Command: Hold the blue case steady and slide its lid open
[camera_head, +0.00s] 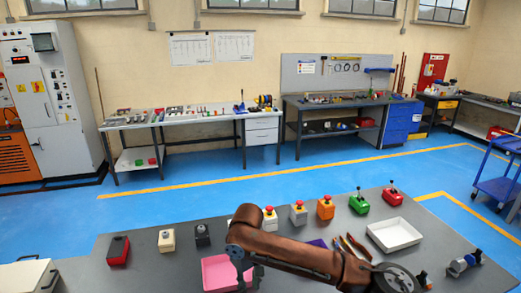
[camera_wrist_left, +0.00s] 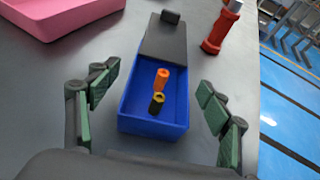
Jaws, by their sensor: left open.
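The blue case (camera_wrist_left: 152,123) lies on the grey table between the two fingers of my left gripper (camera_wrist_left: 158,120) in the left wrist view. The gripper is open, with a gap on both sides of the case. The dark lid (camera_wrist_left: 165,45), with a black knob (camera_wrist_left: 171,17), extends past the far end, leaving most of the case uncovered. An orange piece (camera_wrist_left: 162,78) and a dark olive piece (camera_wrist_left: 157,103) stand inside. I cannot make out the case there.
The pink tray (camera_wrist_left: 62,12) is beyond the left finger, and a red bottle-like object (camera_wrist_left: 218,32) stands right of the lid. The table edge runs along the right. In the head view, several coloured button boxes (camera_head: 325,208) and a white tray (camera_head: 393,235) stand farther back.

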